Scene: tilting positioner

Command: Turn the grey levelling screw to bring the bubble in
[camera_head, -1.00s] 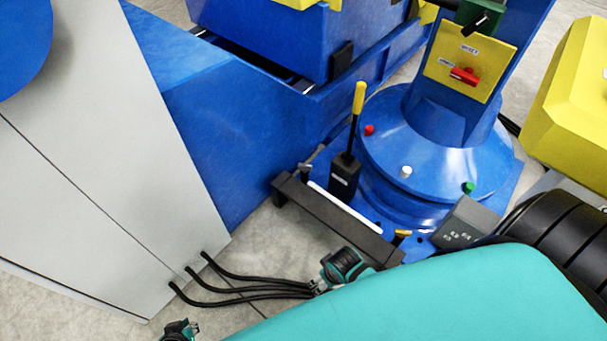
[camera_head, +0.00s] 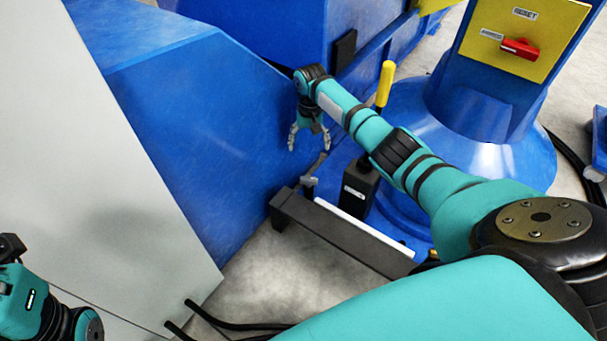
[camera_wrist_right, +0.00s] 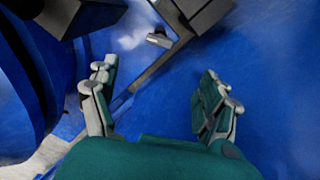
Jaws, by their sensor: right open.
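My right gripper (camera_head: 309,147) hangs fingers down beside the blue housing, open and empty. A grey screw with a cross handle (camera_head: 314,173) stands just below its fingertips at the far end of the dark beam, apart from them. In the right wrist view the open fingers (camera_wrist_right: 155,75) have nothing between them, and a small grey knob (camera_wrist_right: 158,40) shows beyond them; I cannot tell whether it is the screw. A white strip (camera_head: 365,228) lies along the beam; no bubble can be made out. Only part of my left arm shows at lower left, its fingers hidden.
A black box (camera_head: 357,188) with a yellow-handled lever (camera_head: 385,84) stands right of the screw, near my right forearm. The dark beam (camera_head: 340,238) runs below. A blue column carries a yellow panel with a red switch (camera_head: 520,48). A grey cabinet (camera_head: 130,180) fills the left.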

